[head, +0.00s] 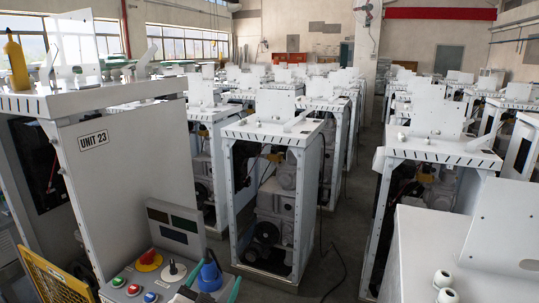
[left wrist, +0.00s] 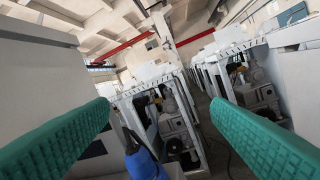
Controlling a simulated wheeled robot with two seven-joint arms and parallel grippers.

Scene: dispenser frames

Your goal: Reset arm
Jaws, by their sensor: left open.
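My left gripper (head: 211,287) is at the bottom edge of the head view, by the control panel (head: 118,271) of the frame marked UNIT 23 (head: 120,180). Its green-padded fingers are wide apart in the left wrist view (left wrist: 160,105), with nothing gripped between them. A blue object (head: 210,275) shows by the gripper in the head view. It also shows low between the fingers in the left wrist view (left wrist: 145,162); I cannot tell how far off it is. My right gripper is not in view.
The panel has a red knob on yellow (head: 149,260), a black-topped joystick (head: 173,269) and several buttons. A yellow bottle (head: 16,62) stands on the left frame's top. Rows of white dispenser frames (head: 272,130) fill the room. A floor aisle (head: 345,225) with a cable lies between them.

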